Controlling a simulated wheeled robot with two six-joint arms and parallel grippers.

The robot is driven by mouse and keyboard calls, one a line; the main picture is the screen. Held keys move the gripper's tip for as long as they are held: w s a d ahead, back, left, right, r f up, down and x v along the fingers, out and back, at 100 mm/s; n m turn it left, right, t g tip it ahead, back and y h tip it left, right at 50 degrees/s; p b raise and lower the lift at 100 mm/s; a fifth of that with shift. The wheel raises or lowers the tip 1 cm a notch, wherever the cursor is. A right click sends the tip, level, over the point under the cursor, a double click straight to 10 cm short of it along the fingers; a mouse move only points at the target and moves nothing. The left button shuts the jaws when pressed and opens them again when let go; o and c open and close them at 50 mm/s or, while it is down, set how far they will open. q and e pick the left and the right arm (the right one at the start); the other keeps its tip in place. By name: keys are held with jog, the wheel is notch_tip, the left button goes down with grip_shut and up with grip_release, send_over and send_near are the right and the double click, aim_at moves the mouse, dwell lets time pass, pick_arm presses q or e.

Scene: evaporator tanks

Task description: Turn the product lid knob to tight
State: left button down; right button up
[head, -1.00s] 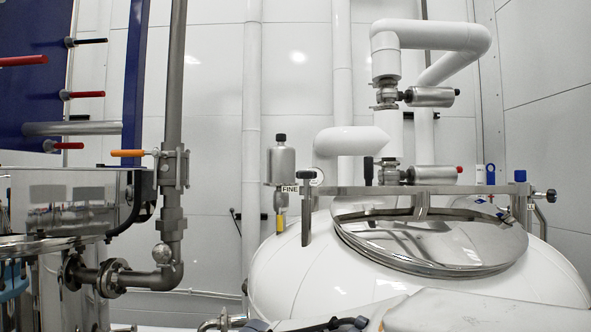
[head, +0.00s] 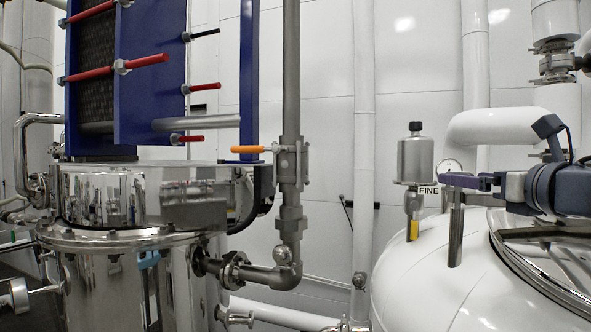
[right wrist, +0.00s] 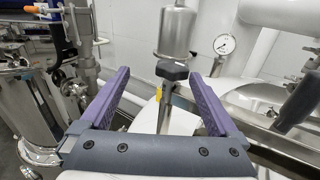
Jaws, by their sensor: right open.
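The polished product lid (head: 550,258) lies on the white tank at the right of the head view. A metal post (head: 456,235) stands at its left edge. The black knob (right wrist: 172,70) tops this post in the right wrist view. My right gripper (head: 450,180) comes in from the right at the post's top and hides the knob in the head view. In the wrist view its purple fingers (right wrist: 163,95) are open, one on each side of the post. The knob appears between and slightly beyond the fingertips, with no visible contact. My left gripper is not in view.
A steel canister (head: 415,160) with a FINE label stands just behind the post. A round gauge (right wrist: 225,44) is behind it to the right. White pipes (head: 505,126) run above. An orange-handled valve (head: 248,149) and a steel tank (head: 110,280) are at left.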

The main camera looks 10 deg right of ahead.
jog(key=w+p, duration=0.1)
jog(key=w, duration=0.1)
jog(key=w+d+p, duration=0.1)
jog(key=w, duration=0.2)
jog(key=w+d+p, duration=0.1)
jog(key=w+p, duration=0.1)
jog(key=shift+w+r, duration=0.1)
jog(key=shift+w, duration=0.25)
jog(key=shift+w+m+h, duration=0.3)
jog(key=shift+w, duration=0.15)
